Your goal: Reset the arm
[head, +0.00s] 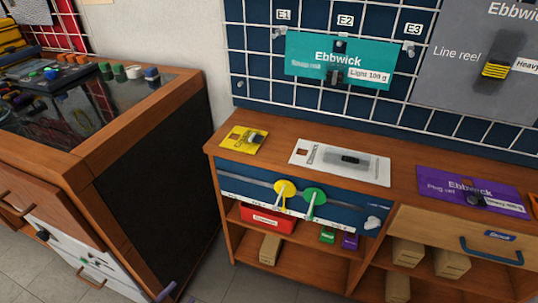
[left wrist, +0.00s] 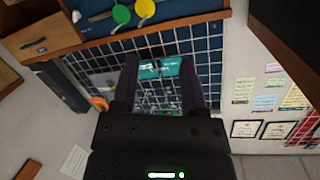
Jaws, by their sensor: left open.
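The tips of my left gripper (head: 177,296) show at the bottom edge of the head view, over the floor in front of the dark-sided cabinet. In the left wrist view my left gripper (left wrist: 158,68) has its two dark fingers wide apart with nothing between them. The wrist picture looks upside down, with the grid wall and teal Ebbwick card (left wrist: 160,72) beyond the fingers. My right gripper is in neither view.
A wooden bench (head: 270,143) bears a yellow card (head: 238,134), a white card (head: 315,153) and a purple card (head: 450,180). Its blue front panel (head: 240,181) has a yellow knob (head: 284,188) and a green knob (head: 314,194). A dark-sided cabinet (head: 150,170) stands left.

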